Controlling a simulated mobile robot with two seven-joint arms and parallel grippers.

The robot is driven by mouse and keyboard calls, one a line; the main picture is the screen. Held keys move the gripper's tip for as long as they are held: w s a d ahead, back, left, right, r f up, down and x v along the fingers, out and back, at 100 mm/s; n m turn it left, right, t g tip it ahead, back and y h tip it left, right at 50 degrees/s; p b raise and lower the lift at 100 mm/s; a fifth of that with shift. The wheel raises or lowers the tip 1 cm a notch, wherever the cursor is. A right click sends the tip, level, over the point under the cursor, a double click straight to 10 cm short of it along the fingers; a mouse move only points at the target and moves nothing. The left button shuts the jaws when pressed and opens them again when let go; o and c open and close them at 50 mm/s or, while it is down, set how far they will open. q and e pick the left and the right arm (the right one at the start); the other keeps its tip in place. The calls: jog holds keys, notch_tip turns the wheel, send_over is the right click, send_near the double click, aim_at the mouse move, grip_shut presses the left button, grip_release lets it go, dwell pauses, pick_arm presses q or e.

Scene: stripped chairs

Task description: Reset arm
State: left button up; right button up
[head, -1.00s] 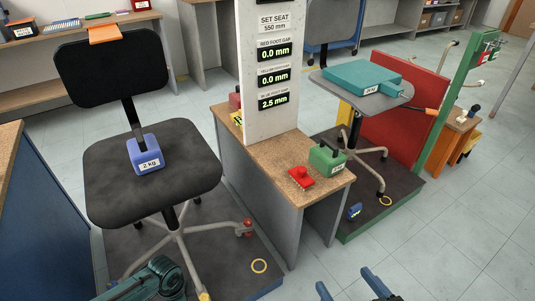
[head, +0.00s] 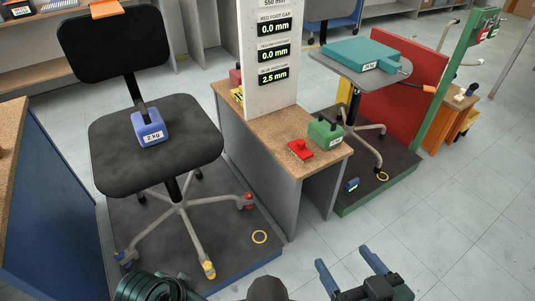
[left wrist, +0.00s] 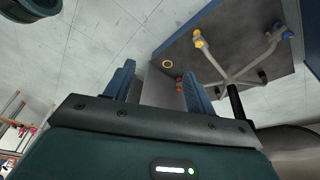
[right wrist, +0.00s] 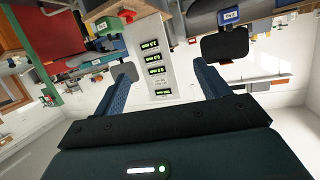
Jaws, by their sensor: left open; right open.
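My right gripper (head: 350,272) is open and empty at the bottom of the head view, above the floor in front of the bench. It also shows open in the right wrist view (right wrist: 165,80), with nothing between its blue fingers. My left gripper (left wrist: 158,78) is open and empty in the left wrist view. In the head view only part of my left arm shows at the bottom left, and its fingers are hidden.
A black chair (head: 150,165) with a blue 2 kg weight (head: 149,128) stands on a dark platform at left. A second chair with a teal block (head: 362,54) stands at right. Floor at lower right is clear.

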pick_arm(q)
jog(key=s+a+r+n+y, duration=0.2)
jog(key=s+a+r+n, duration=0.2)
jog(key=a+r, duration=0.2)
jog(key=w+d+r+t+h+p, duration=0.1)
jog(key=w+d+r+t+p, duration=0.2)
jog(key=r+p, duration=0.3)
jog(key=w+d+r+m+t+h+p, duration=0.1)
jog(key=r+p, duration=0.5)
jog(key=p, duration=0.7)
jog(key=w+d+t+h, duration=0.1)
jog(key=w+d+t, duration=0.1)
jog(key=d+t, duration=0.1)
jog(key=shift+t+h, duration=0.3)
jog(key=shift+t, duration=0.1)
pick_arm(e)
notch_tip(320, 180, up, 5)
jog(key=g+h, duration=0.1)
jog(key=g, duration=0.2)
jog(key=shift+w+r, duration=0.1)
jog(key=shift+w, duration=0.05)
pick_arm(q)
jog(key=shift+w, duration=0.1)
